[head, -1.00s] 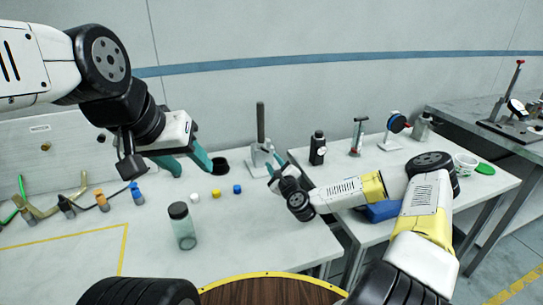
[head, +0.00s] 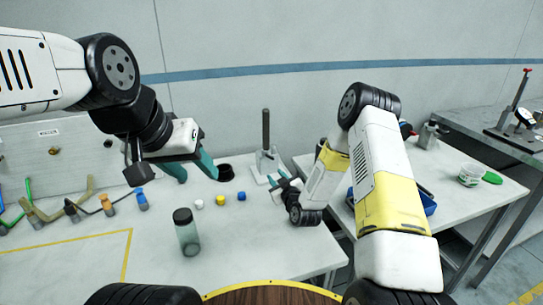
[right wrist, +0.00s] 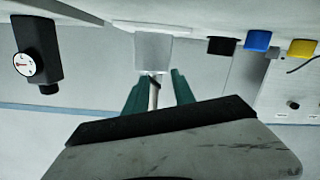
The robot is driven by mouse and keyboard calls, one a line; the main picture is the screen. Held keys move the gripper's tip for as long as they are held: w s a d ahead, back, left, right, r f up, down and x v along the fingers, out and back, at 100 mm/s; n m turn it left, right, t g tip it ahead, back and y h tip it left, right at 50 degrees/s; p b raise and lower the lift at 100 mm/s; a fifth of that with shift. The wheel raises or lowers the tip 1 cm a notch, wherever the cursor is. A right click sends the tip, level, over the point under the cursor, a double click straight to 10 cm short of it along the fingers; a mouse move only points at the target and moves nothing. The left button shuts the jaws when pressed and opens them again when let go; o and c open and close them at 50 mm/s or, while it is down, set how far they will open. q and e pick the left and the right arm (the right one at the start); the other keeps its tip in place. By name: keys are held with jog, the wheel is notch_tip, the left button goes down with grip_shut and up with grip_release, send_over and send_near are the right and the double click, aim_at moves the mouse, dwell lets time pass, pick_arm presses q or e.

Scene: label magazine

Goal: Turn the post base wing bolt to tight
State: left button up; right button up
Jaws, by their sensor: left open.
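The dark upright post (head: 266,130) stands in its pale base (head: 268,164) near the table's right end. In the right wrist view the base is a pale block (right wrist: 153,50), with the table at the top of the picture. A thin metal shank with a dark crosspiece, seemingly the wing bolt (right wrist: 153,92), points from the block toward my right gripper. My right gripper (right wrist: 161,76) has its teal fingers apart around the bolt; a gap shows on the right side. In the head view it is at the base (head: 277,181). My left gripper (head: 192,168) is open and empty, left of the post.
Blue (head: 241,196), yellow (head: 221,201) and white (head: 199,204) caps lie left of the base, near a black cup (head: 225,172). A capped jar (head: 186,235) stands nearer. A black device with a dial (right wrist: 36,50) shows in the right wrist view. My right arm hides part of the right table.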

aim_at(271, 158)
jog(key=w+r+n, duration=0.1)
jog(key=w+n, duration=0.1)
jog(key=w+a+r+n+t, duration=0.1)
jog(key=w+n, duration=0.1)
jog(key=w, duration=0.1)
jog(key=w+n, duration=0.2)
jog(key=w, duration=0.1)
jog(key=shift+w+a+r+n+t, duration=0.1)
jog(key=shift+a+r+n+t, duration=0.2)
jog(key=shift+a+r, duration=0.1)
grip_shut()
